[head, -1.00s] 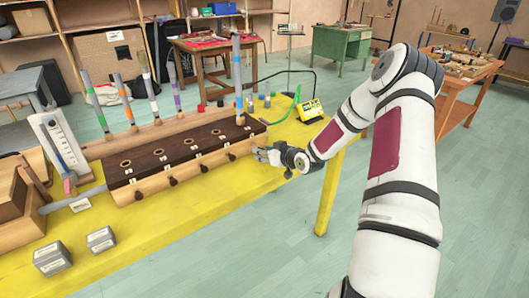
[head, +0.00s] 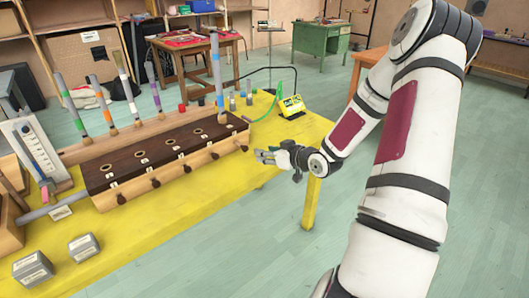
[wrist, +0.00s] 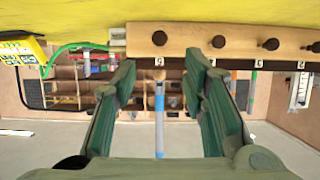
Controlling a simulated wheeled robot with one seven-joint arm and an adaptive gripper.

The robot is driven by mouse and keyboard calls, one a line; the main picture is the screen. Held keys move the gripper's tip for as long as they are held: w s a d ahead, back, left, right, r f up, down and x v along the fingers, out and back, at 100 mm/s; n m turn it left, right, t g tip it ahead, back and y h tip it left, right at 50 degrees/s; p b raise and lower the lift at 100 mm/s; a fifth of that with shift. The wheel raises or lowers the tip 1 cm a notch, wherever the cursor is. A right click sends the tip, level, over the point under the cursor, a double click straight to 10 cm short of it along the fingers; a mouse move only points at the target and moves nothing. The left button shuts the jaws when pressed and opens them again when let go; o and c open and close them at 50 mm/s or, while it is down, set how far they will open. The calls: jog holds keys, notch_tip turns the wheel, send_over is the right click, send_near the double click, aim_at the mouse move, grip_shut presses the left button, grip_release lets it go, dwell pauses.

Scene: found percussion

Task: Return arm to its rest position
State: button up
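My gripper (head: 266,156) is at the right end of the yellow table (head: 183,231), just off the near right corner of the long wooden box with a dark top (head: 160,160). In the wrist view my gripper (wrist: 158,72) shows two green fingers spread wide with nothing between them. The wooden box's front with its dark knobs (wrist: 219,41) lies beyond the fingertips, apart from them. A tube with a blue band (wrist: 159,115) shows between the fingers but farther off; it stands upright at the box's right end in the head view (head: 217,80).
Several banded tubes stand behind the box. A yellow device (head: 291,106) with a green cable sits at the table's right end. Two grey blocks (head: 83,247) lie at the front left. Open floor (head: 260,240) lies in front of the table. A green desk (head: 322,40) stands far behind.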

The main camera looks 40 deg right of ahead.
dwell(0.4)
jog(key=s+a+r+g+h+p, duration=0.2)
jog(key=s+a+r+g, duration=0.3)
jog(key=r, duration=0.5)
jog(key=s+a+r+g+h+p, duration=0.25)
jog(key=s+a+r, duration=0.4)
jog(key=r, duration=0.35)
jog(key=s+a+r+g+y+p, duration=0.1)
jog(key=s+a+r, duration=0.3)
jog(key=s+a, duration=0.4)
jog(key=s+a+r+g+y+p, duration=0.1)
jog(key=s+a+r, duration=0.4)
jog(key=s, duration=0.9)
jog(key=a+y+p, duration=0.1)
jog(key=a+y, duration=0.1)
jog(key=a, duration=0.1)
jog(key=shift+s, duration=0.2)
jog(key=shift+d, duration=0.1)
